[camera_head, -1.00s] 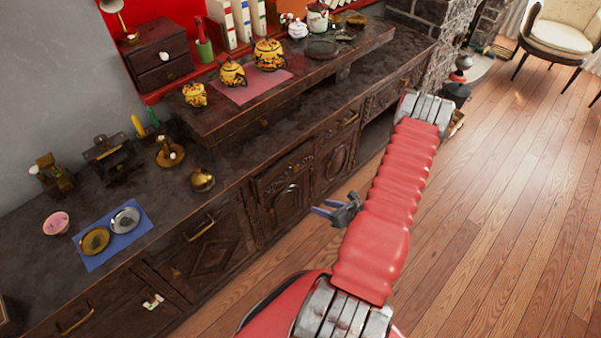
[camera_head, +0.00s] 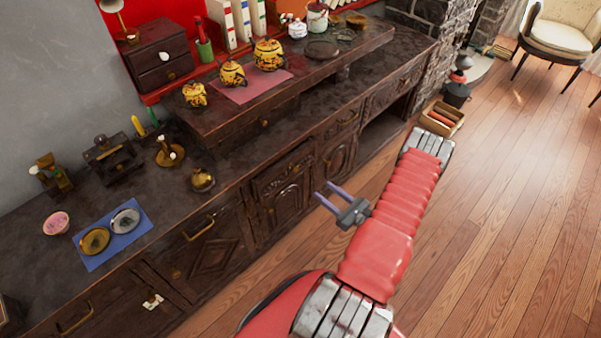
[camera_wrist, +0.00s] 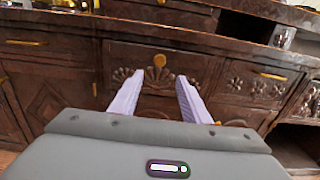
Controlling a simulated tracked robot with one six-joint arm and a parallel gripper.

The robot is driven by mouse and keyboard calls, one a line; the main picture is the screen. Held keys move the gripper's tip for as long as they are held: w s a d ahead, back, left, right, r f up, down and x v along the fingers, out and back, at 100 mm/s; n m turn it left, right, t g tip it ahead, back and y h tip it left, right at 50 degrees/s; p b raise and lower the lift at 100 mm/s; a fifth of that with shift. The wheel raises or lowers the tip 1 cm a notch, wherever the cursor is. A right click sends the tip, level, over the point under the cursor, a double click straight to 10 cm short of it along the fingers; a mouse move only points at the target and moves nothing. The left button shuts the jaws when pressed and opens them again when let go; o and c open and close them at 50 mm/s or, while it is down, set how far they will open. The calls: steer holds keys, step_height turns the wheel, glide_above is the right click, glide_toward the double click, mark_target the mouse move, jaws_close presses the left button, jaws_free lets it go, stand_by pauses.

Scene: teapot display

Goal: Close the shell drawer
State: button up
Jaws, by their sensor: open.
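The shell drawer (camera_wrist: 216,66) is a dark wooden front with carved shell shapes and a brass knob (camera_wrist: 159,61). In the wrist view it lies ahead of my gripper (camera_wrist: 160,76), and the knob shows just above and between the two fingertips. In the head view the drawer front (camera_head: 283,172) is in the middle of the long sideboard, above a carved door. My gripper (camera_head: 323,188) is open and empty, its pale purple fingers pointing toward the sideboard with a visible gap before it. I cannot tell how far the drawer stands out.
The sideboard top (camera_head: 235,178) carries a brass pot (camera_head: 202,180) and a blue mat (camera_head: 132,239) with two dishes. A raised shelf holds yellow teapots (camera_head: 268,54). A box with red things (camera_head: 442,118) stands on the floor at right. The wooden floor (camera_head: 500,220) is largely clear.

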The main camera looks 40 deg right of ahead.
mark_target(296, 170)
steer(key=w, duration=1.4)
steer(key=shift+a, duration=0.3)
steer(key=shift+s, duration=0.1)
steer(key=shift+c, duration=0.5)
jaws_close()
